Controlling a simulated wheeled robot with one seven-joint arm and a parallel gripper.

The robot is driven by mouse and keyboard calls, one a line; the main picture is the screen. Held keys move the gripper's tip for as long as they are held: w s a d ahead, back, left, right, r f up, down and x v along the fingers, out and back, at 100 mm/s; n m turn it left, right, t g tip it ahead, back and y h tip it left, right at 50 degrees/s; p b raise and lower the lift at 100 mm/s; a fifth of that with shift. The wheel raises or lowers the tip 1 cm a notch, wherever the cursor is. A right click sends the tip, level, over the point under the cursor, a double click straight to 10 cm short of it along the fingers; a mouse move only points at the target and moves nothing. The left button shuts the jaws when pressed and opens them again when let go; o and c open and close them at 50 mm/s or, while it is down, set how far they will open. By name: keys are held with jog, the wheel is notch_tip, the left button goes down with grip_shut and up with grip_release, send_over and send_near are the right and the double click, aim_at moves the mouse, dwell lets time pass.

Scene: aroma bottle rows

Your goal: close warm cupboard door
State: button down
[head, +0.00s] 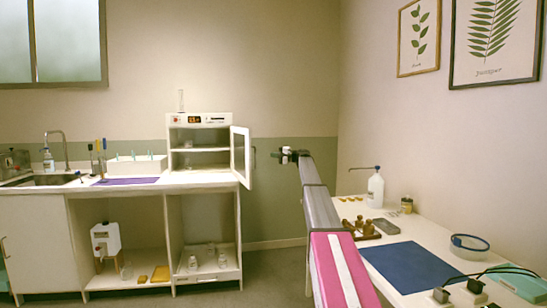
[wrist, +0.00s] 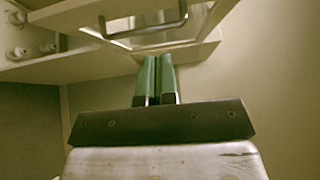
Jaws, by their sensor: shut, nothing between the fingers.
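The warm cupboard (head: 200,118) is a white box with a small display panel, standing on the counter at the back. Its glass-paned door (head: 240,158) stands open, swung out on the right side. My gripper (head: 275,154) is to the right of the door, apart from it in the head view. In the wrist view the two green fingers (wrist: 157,62) are together and empty. The door's grey handle (wrist: 145,30) shows just beyond the fingertips; I cannot tell the exact gap.
The counter holds a sink (head: 38,180), a purple mat (head: 127,181) and a white rack (head: 137,166). A side table on the right carries a blue mat (head: 413,266), a pump bottle (head: 375,190) and a glass bowl (head: 469,244). The floor between is clear.

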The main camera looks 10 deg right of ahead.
jog(key=w+a, duration=0.3)
jog(key=a, duration=0.7)
jog(key=shift+w, duration=0.1)
